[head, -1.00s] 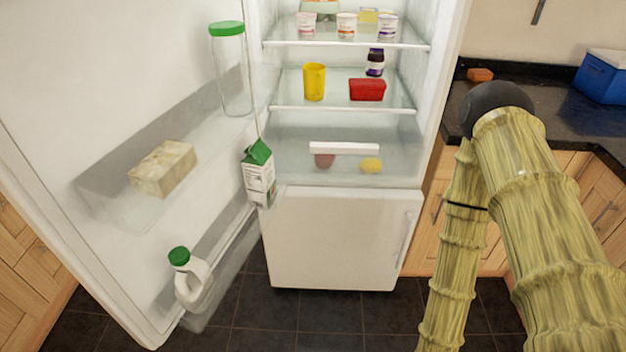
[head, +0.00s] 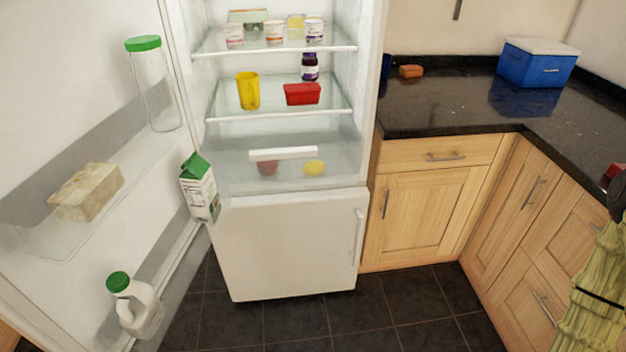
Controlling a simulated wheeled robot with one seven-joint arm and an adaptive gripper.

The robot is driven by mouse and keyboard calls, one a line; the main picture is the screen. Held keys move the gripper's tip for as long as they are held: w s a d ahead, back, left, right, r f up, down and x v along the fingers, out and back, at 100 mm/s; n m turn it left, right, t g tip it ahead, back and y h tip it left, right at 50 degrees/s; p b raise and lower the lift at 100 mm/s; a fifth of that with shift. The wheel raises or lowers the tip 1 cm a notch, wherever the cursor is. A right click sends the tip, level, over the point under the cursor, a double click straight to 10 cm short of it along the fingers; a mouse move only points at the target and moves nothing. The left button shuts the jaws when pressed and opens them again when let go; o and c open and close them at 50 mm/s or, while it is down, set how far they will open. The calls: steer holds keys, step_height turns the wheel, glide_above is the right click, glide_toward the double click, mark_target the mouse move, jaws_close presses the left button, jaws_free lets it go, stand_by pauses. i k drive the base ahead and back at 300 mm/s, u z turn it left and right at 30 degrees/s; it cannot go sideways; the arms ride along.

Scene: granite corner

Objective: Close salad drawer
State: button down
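The salad drawer (head: 225,172) is the clear bin at the bottom of the open fridge compartment, with a white handle bar (head: 284,153) across its front. A reddish round item and a yellow item (head: 314,168) show through it. The drawer seems to stand out a little past the shelf above, but how far I cannot tell. The fridge door is swung open to the left. My arm shows only at the right edge, far from the drawer. My gripper is out of the picture.
The fridge door (head: 60,130) holds a jar (head: 155,90), a wrapped block (head: 87,192), a carton (head: 200,188) and a milk jug (head: 138,308). A white lower door (head: 285,245) is shut. Dark floor (head: 400,305) is free in front. Wooden cabinets (head: 430,215) stand at right.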

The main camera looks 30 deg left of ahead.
mark_target(300, 151)
steer(key=z, duration=0.1)
steer(key=k, duration=0.9)
steer(key=u, duration=1.3)
steer(key=i, duration=1)
steer(key=z, duration=0.05)
